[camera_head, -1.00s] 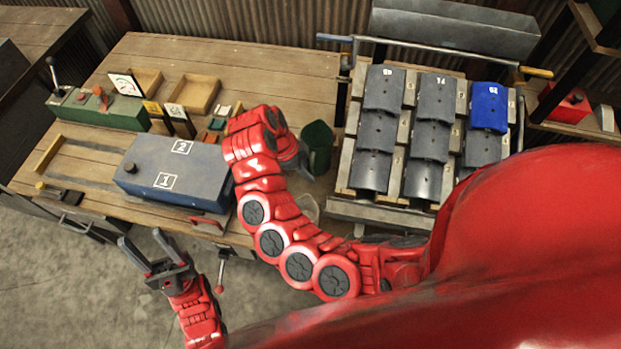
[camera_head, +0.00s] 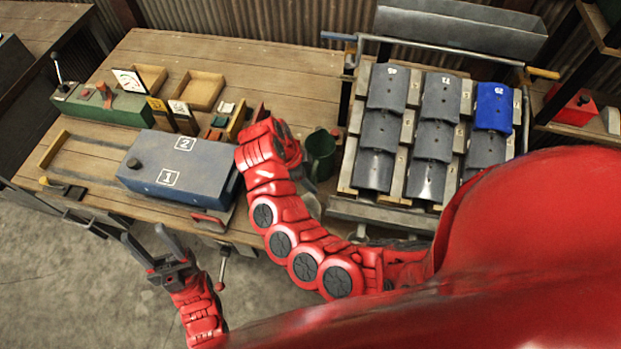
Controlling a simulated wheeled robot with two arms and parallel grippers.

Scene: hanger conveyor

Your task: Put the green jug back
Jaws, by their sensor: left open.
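The green jug (camera_head: 321,151) is at the right end of the wooden workbench, beside the rack of curved plates. It is dark green, with its open top facing up towards me. My right arm curls over the bench, and its gripper (camera_head: 301,168) is at the jug's left side. The arm's red links hide most of that gripper, so its grip on the jug is unclear. My left gripper (camera_head: 155,248) is open and empty, over the floor in front of the bench.
A blue-grey box (camera_head: 180,165) marked 1 and 2 is left of my right arm. Behind it are a green lever unit (camera_head: 105,104), wooden trays (camera_head: 200,91) and small cards. The rack (camera_head: 385,211) of grey and blue plates is right of the jug. The bench's back middle is clear.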

